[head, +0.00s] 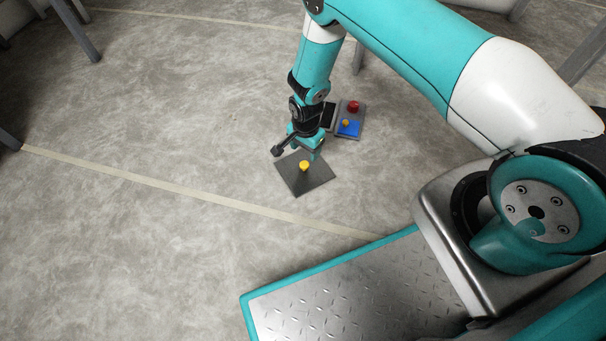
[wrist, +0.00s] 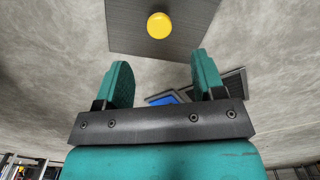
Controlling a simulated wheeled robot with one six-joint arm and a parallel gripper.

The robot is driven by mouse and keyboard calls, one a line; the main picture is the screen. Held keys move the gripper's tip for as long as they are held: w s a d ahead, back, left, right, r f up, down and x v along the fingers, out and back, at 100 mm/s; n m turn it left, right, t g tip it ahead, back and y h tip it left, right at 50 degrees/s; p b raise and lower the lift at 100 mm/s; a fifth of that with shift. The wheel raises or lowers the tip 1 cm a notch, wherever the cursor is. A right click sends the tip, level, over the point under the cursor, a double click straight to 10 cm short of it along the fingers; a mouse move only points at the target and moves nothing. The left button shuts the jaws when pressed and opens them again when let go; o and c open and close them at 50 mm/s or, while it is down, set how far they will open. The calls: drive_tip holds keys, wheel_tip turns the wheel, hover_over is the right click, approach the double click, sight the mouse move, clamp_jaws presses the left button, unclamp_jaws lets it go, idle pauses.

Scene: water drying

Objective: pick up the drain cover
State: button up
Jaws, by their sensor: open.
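The drain cover (head: 307,181) is a dark grey square plate with a yellow round knob (head: 304,165) on it. It lies on the floor in the head view, just below my gripper (head: 306,150). In the wrist view, the drain cover (wrist: 185,38) is at the top, and its yellow knob (wrist: 159,25) lies beyond the fingertips. My gripper (wrist: 157,75) shows two teal fingers spread apart with nothing between them. The knob is not between the fingers. The exact height of the gripper above the floor is hard to tell.
A grey panel (head: 359,117) with a red knob (head: 353,106) and a blue block (head: 349,128) lies behind my gripper on the floor. Dark legs (head: 78,30) stand at the upper left. The floor to the left is clear, crossed by pale lines.

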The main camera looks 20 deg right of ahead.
sight(304, 164)
drive_tip(key=f+b, duration=0.3)
drive_tip(key=f, duration=0.1)
drive_tip(key=f+b, duration=0.3)
drive_tip(key=f, duration=0.1)
drive_tip(key=shift+a+f, duration=0.2)
drive_tip(key=shift+f, duration=0.2)
drive_tip(key=shift+r, duration=0.1)
clamp_jaws()
drive_tip(key=shift+r, duration=0.15)
